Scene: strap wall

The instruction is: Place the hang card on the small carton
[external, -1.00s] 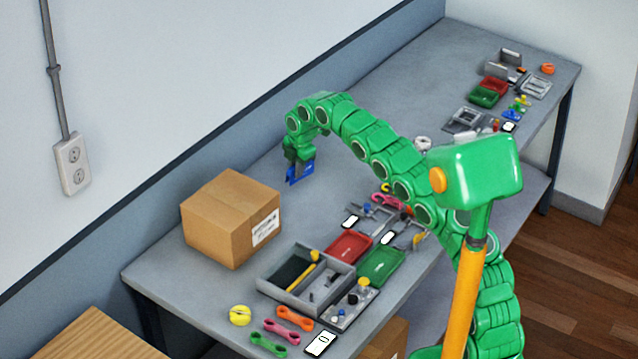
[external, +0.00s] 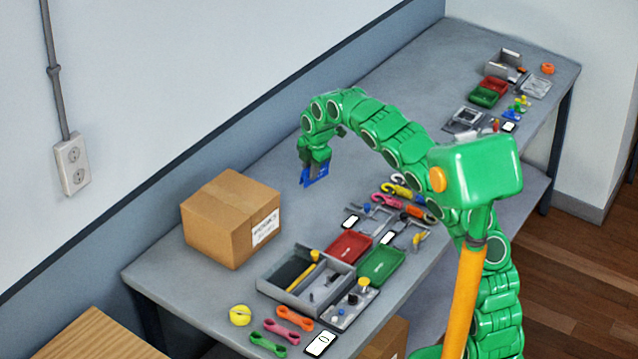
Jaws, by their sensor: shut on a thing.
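My gripper (external: 314,166) is shut on a small flat blue piece (external: 317,178), which looks like the hang card. It holds the piece pointing down above the grey bench, right of and behind the carton and apart from it. The small carton (external: 218,222) is a closed brown cardboard box with a white label on its front right side. It stands on the bench at the left, and its top is bare. Fine detail of the blue piece and the fingertips is too small to tell.
A grey divided tray (external: 268,293), a red tray (external: 349,247) and a green tray (external: 382,265) lie in front of the carton. Coloured straps and a yellow roll (external: 240,315) lie along the front edge. More small items sit at the far right. The bench behind my gripper is clear.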

